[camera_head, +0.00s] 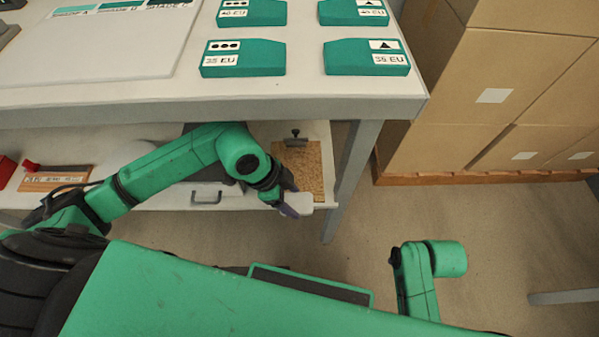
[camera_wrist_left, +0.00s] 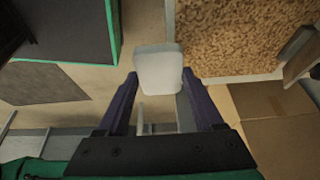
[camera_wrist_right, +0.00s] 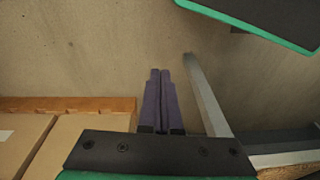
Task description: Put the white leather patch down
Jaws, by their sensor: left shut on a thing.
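The white leather patch (camera_head: 300,201) is held at the tips of my left gripper (camera_head: 289,205), over the front right edge of the lower shelf in the head view. In the left wrist view the patch (camera_wrist_left: 158,68) sits between the two purple fingers of the left gripper (camera_wrist_left: 159,80) and sticks out past them. A speckled cork board (camera_head: 311,168) lies on the shelf just behind the patch; it also shows in the left wrist view (camera_wrist_left: 240,35), to the right of the patch. My right gripper (camera_wrist_right: 160,75) is empty, its fingers together, over bare floor.
A small dark clamp-like fitting (camera_head: 295,137) stands on the cork board. The upper table (camera_head: 300,98) with several green boxes overhangs the shelf (camera_head: 232,196). A table leg (camera_head: 352,180) stands right of the board. Cardboard boxes (camera_head: 470,90) fill the right; floor between is clear.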

